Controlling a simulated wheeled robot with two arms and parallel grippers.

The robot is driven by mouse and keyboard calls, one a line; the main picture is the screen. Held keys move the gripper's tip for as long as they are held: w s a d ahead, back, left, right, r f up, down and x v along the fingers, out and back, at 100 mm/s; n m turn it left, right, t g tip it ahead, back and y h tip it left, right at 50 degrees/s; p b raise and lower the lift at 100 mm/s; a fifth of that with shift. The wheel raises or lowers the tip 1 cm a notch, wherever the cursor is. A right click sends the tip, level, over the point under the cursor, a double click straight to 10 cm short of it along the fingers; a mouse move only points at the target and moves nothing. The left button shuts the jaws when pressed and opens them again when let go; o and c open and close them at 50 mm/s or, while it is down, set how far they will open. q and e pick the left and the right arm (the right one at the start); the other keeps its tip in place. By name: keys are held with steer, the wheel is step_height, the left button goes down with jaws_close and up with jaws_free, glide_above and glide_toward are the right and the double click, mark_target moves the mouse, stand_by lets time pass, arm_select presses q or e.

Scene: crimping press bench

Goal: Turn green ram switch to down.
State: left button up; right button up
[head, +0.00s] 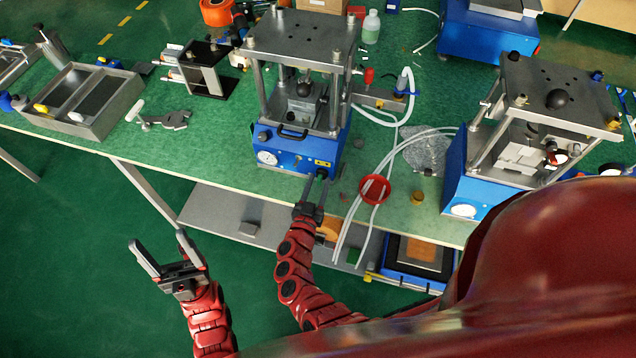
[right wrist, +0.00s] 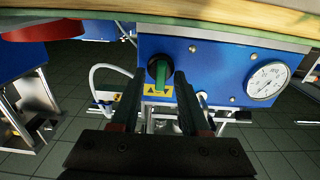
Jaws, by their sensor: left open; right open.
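The green ram switch (right wrist: 159,70) is a small green lever on a round black base. It sits on the blue front of the middle press (head: 290,150), above the yellow warning label in the right wrist view, which looks upside down. My right gripper (head: 316,182) is open at the lower right of that front; its fingers (right wrist: 158,82) lie on either side of the switch in the picture. I cannot tell whether they touch it. In the head view the fingers largely hide the switch. My left gripper (head: 160,240) is open and empty, over the floor before the bench.
A round gauge (head: 267,157) is on the same blue front. A second press (head: 470,180) stands to the right. A red ring-shaped dish (head: 374,189) and white hoses lie between them. A metal tray (head: 82,98) is at the left. A lower shelf (head: 215,210) runs beneath.

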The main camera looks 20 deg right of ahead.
jaws_close()
